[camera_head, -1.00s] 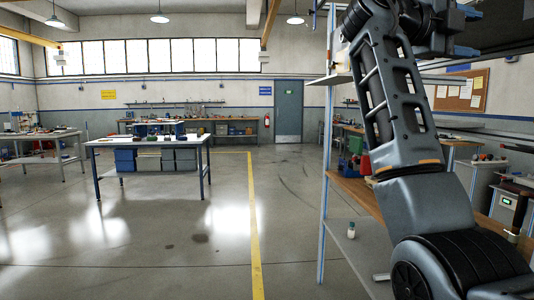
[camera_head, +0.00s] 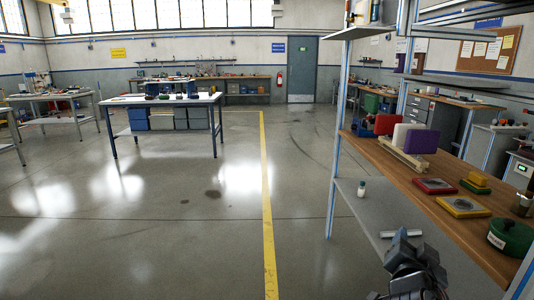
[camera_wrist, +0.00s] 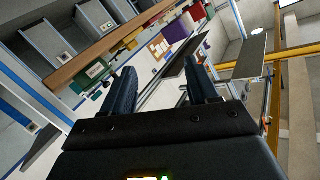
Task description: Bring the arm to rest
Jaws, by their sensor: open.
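My gripper (camera_wrist: 163,88) shows in the wrist view with its two dark fingers spread apart and nothing held between them. The wrist view is strongly tilted, with the shelf unit and its goods beyond the fingers. In the head view, part of my dark grey arm shows low at the bottom right, in front of the shelf unit. I cannot make out the fingertips there, and the rest of the arm is outside the picture.
A white-topped table (camera_head: 160,99) stands at left. Floor around the yellow line is clear.

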